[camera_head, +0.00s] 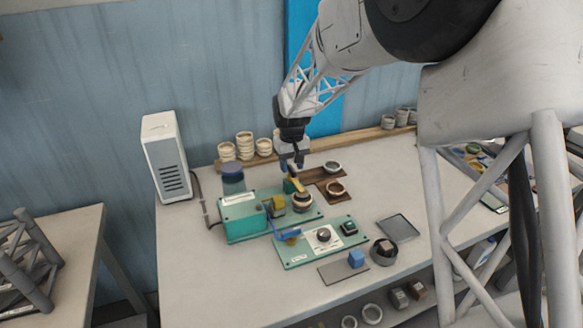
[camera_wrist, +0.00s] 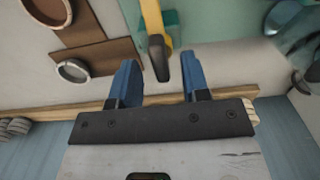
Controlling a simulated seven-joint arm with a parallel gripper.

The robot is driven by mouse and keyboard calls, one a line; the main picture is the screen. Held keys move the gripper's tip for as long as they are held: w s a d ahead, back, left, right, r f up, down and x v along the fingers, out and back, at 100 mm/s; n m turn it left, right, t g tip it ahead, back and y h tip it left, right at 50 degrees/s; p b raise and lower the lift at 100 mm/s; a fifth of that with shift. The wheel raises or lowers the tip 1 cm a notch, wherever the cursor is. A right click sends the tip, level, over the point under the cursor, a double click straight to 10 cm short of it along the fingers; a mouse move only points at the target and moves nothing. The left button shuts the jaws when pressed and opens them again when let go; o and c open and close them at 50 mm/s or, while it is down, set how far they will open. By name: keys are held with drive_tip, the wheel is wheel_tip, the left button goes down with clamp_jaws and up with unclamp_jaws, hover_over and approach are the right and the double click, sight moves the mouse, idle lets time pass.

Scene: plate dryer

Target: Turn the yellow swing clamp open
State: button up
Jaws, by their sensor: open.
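The yellow swing clamp (camera_head: 297,184) is a narrow bar on a green mount on the teal fixture base (camera_head: 315,211), its near end by a round pale-rimmed cup (camera_head: 303,203). In the wrist view the yellow clamp (camera_wrist: 153,18) runs down from the top edge and ends in a dark tip. My gripper (camera_head: 291,164) is just above and behind the clamp, pointing down. In the wrist view my gripper (camera_wrist: 158,64) has its blue fingers apart, with the dark tip showing in the gap between them. I see no contact; the height difference is unclear.
A teal control panel (camera_head: 312,246) with a black knob stands in front. A blue lever (camera_head: 287,234) and a yellowish block (camera_head: 277,206) are left of the cup. Brown pads with rings (camera_head: 336,188) lie right. Stacked cups (camera_head: 245,144) stand behind.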

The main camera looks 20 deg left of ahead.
drive_tip(key=shift+f, duration=0.6)
clamp_jaws()
